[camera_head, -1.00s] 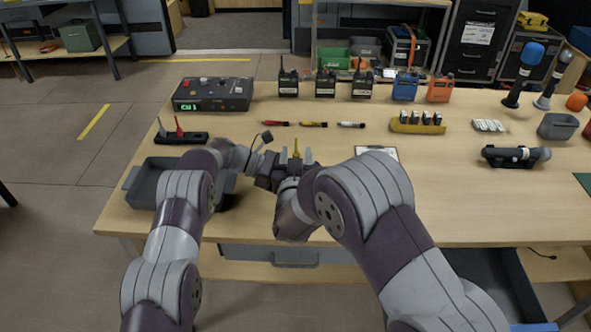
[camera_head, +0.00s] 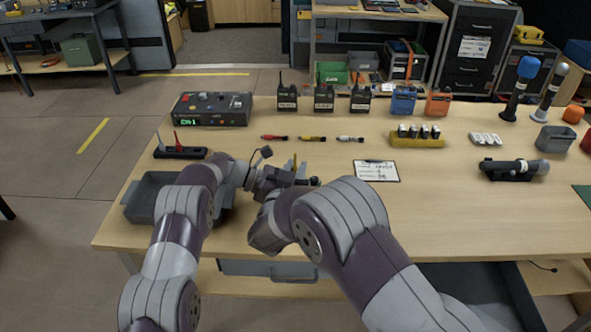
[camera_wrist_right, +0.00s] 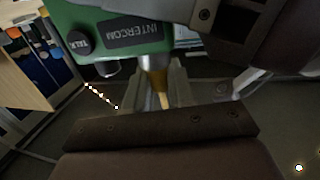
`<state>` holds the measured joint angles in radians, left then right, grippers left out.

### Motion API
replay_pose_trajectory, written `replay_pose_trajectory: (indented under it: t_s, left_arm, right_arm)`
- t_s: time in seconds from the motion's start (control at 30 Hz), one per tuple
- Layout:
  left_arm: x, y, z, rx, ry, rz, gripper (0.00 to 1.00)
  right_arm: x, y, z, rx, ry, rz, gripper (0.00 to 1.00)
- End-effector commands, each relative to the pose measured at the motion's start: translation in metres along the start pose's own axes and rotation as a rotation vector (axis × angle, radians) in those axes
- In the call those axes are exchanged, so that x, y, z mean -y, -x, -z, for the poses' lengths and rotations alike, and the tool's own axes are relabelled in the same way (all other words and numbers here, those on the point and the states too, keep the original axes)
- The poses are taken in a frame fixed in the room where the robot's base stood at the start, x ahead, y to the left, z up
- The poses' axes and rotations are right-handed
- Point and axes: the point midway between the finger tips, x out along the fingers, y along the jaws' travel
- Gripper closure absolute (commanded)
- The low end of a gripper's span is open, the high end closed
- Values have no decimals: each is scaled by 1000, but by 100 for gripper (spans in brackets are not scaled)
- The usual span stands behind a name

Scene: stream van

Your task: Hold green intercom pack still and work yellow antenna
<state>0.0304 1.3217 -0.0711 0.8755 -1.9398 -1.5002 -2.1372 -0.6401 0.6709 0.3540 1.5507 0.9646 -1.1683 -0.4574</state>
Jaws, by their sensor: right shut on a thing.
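The green intercom pack (camera_wrist_right: 110,35) fills the upper left of the right wrist view, with its TALK button and INTERCOM label showing. Its yellow antenna (camera_wrist_right: 158,85) points down in that view, between the fingers of my right gripper (camera_wrist_right: 165,98), which is shut on it. In the head view the antenna (camera_head: 295,160) is a small upright yellow piece above the grippers. My left gripper (camera_head: 270,182) is at the pack, beside my right gripper (camera_head: 298,178), and appears shut on it. The pack's body is mostly hidden in the head view.
A grey bin (camera_head: 148,195) sits by my left forearm. A clipboard (camera_head: 376,171) lies right of the grippers. Behind are red, yellow and white markers (camera_head: 312,138), a control box (camera_head: 212,108) and several radios (camera_head: 324,98).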

Motion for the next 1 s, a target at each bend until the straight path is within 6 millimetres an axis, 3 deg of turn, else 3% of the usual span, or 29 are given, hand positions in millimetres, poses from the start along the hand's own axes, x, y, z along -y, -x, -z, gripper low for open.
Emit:
replay_pose_trajectory:
  t_s: [0.3, 0.5, 0.77, 1.0]
  left_arm:
    - [0, 0, 0, 0, -1, 0, 88]
    - [0, 0, 0, 0, -1, 0, 88]
    - [0, 0, 0, 0, -1, 0, 88]
    - [0, 0, -1, 0, -1, 0, 88]
  right_arm:
    - [0, 0, 0, 0, -3, -70, 100]
    - [1, 0, 0, -1, -18, -300, 100]
    - [0, 0, 0, 1, -16, -344, 100]
    - [0, 0, 0, 1, -28, -535, 100]
